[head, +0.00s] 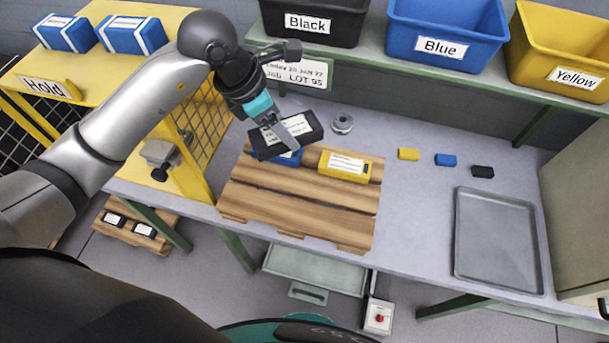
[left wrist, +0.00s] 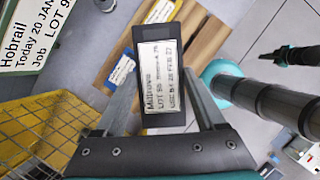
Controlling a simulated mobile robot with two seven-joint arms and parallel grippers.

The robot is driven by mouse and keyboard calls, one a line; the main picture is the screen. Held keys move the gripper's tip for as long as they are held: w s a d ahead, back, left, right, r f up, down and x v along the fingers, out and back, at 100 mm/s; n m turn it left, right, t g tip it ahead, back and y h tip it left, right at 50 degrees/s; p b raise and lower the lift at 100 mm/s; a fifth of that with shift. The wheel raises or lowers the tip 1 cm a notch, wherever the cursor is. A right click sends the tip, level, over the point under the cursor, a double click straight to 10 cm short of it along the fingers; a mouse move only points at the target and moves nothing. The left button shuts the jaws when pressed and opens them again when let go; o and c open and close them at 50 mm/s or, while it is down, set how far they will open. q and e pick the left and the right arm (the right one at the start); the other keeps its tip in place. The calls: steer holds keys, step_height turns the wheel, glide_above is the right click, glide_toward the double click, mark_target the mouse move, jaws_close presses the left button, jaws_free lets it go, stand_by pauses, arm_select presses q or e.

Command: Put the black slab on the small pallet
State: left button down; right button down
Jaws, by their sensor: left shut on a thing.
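The black slab (head: 312,122), with a white label, is held in my left gripper (head: 285,127). In the left wrist view the slab (left wrist: 160,120) sits between the two fingers of the gripper (left wrist: 162,108), label towards the camera. The slab is over the back left part of a wooden pallet (head: 300,205) on the bench, above a blue slab (head: 290,159); I cannot tell if they touch. A yellow slab (head: 345,165) lies beside the blue one. Another wooden pallet (head: 126,224) stands on the floor at left, with black slabs (head: 144,230) on it.
A yellow table marked Hold (head: 50,88) with blue-and-white packs stands left. Black (head: 312,22), blue (head: 440,45) and yellow (head: 560,60) bins line the back shelf. A grey tray (head: 497,240) and small coloured blocks (head: 445,160) lie at right. The pallet's front is bare.

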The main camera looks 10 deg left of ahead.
arm_select(q)
steer(key=shift+a+r+n, duration=0.1)
steer(key=shift+r+n, duration=0.1)
steer(key=shift+n, duration=0.1)
steer(key=shift+w+f, duration=0.1)
steer(key=shift+f, duration=0.1)
glide_above(293, 187)
steer(key=s+a, duration=0.1)
step_height(293, 187, down, 16)
steer(key=shift+r, duration=0.15)
steer(key=shift+a+f+b, duration=0.1)
steer(key=shift+f+b, duration=0.4)
steer(key=shift+f, duration=1.5)
steer(key=shift+f, duration=0.15)
jaws_free()
